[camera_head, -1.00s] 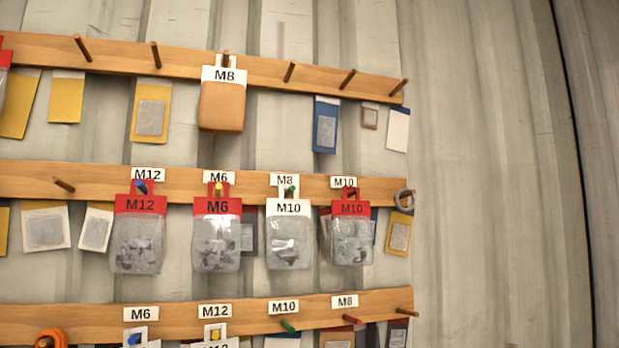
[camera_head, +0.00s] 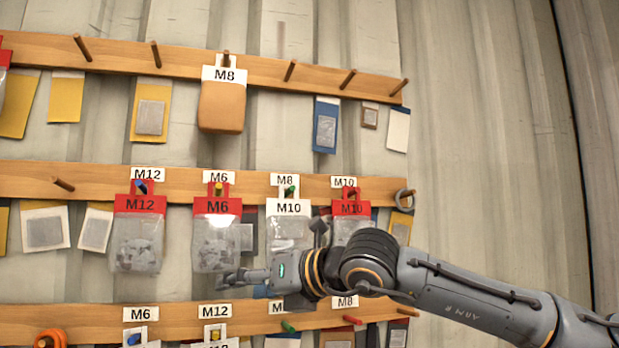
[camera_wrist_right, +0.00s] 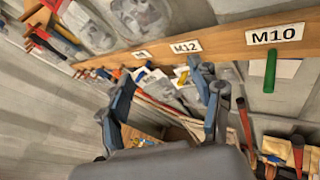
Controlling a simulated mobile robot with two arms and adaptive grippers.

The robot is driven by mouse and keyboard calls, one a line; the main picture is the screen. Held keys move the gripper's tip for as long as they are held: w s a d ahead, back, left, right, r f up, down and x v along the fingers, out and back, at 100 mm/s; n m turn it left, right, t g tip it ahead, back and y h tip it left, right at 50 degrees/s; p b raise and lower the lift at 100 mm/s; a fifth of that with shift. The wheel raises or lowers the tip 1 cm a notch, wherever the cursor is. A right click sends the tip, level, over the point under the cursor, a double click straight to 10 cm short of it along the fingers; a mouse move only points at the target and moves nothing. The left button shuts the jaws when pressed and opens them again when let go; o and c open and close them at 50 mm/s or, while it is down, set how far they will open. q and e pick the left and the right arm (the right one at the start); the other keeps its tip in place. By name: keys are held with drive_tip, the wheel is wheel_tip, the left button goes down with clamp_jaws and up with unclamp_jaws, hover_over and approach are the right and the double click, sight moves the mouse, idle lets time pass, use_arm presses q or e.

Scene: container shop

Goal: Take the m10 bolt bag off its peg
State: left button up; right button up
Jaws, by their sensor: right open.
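Two bags read M10 in the head view. One with a red header (camera_head: 351,208) hangs under the M10 label of the middle rail; my right arm hides its lower part. One with a white header (camera_head: 289,208) hangs on a green peg under the M8 label; its lower part is partly hidden. My right gripper (camera_head: 228,283) is below the middle row, in front of the wall, pointing left, holding nothing. In the right wrist view its fingers (camera_wrist_right: 165,88) are spread, near the bottom rail. My left gripper is not in view.
A red M12 bag (camera_head: 138,205) and a red M6 bag (camera_head: 217,207) hang left of the M10 bags. The bottom rail (camera_head: 180,317) has more pegs; its M10 label (camera_wrist_right: 275,34) and green peg (camera_wrist_right: 270,72) show in the wrist view. The wall at right is bare.

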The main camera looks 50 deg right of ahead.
drive_tip(key=s+d+r+m+t+h, duration=0.1)
drive_tip(key=s+d+r+h, duration=0.25)
drive_tip(key=r+h, duration=0.45)
drive_tip(key=m+h, duration=0.3)
approach(289, 186)
drive_tip(key=p+x, duration=0.6)
drive_tip(key=x, duration=0.2)
drive_tip(key=shift+w+d+r+p, duration=0.1)
drive_tip(key=shift+w+d+p, duration=0.1)
drive_tip(key=shift+w+p, duration=0.2)
drive_tip(key=shift+w+d, duration=0.35)
drive_tip(key=shift+w, duration=0.15)
drive_tip(key=shift+c, duration=0.2)
drive_tip(key=c, duration=1.3)
drive_tip(key=shift+r, duration=0.2)
